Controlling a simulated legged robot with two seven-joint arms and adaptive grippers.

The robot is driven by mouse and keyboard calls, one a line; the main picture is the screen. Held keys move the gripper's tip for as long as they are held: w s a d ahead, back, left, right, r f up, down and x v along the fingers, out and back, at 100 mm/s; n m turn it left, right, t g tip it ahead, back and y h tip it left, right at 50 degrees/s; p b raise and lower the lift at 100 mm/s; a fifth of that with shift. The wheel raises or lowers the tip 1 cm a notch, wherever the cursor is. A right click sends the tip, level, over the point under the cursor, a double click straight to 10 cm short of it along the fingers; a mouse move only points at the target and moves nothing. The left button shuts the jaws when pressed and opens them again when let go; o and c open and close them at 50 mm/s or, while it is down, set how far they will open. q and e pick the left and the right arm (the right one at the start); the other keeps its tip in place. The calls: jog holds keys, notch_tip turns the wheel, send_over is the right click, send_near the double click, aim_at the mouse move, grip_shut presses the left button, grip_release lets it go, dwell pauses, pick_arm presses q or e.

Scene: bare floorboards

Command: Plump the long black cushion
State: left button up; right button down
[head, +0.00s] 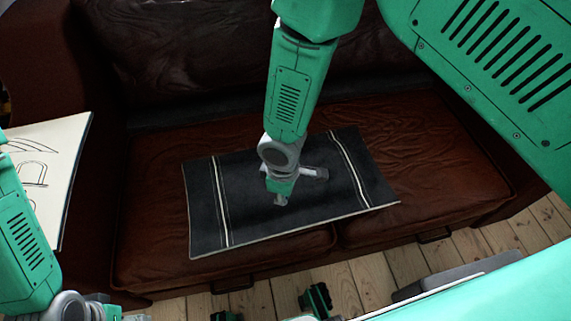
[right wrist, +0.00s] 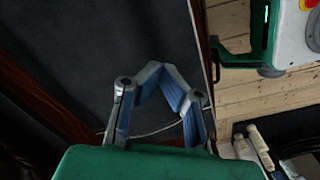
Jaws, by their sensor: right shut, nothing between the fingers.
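The long black cushion (head: 300,215) lies flat on the brown sofa seat, slightly askew, with pale stripes near both short ends. Its dark surface also fills much of the right wrist view (right wrist: 95,40). My right gripper (head: 281,200) points down over the middle of the cushion. In the right wrist view its blue-padded fingers (right wrist: 160,75) come together at the tips with nothing between them. I cannot tell whether the fingertips touch the cloth. My right arm hides part of the cushion's back edge.
The brown leather sofa (head: 430,140) has a high backrest behind the cushion and an armrest at the left. A pale cushion with line drawings (head: 60,150) is at the left. Bare floorboards (head: 460,247) show in front of the sofa.

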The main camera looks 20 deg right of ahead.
pick_arm(q)
jog(key=shift+r, duration=0.45)
pick_arm(e)
jog(key=shift+r, duration=0.45)
jog(key=w+a+b, duration=0.1)
jog(key=w+a, duration=0.1)
jog(key=w, duration=0.1)
jog(key=w+a+b, duration=0.1)
jog(key=w+a, duration=0.1)
jog(key=w, duration=0.1)
jog(key=w+a+b, duration=0.1)
jog(key=w+a, duration=0.1)
jog(key=w, duration=0.1)
jog(key=shift+w+a+f+b, duration=0.15)
jog(key=shift+a+f+b, duration=0.1)
jog(key=shift+b, duration=0.15)
jog(key=shift+w+a+r, duration=0.15)
jog(key=shift+w, duration=0.1)
pick_arm(q)
notch_tip(320, 180, down, 4)
jog(key=shift+r, duration=0.1)
pick_arm(e)
jog(key=shift+r, duration=0.1)
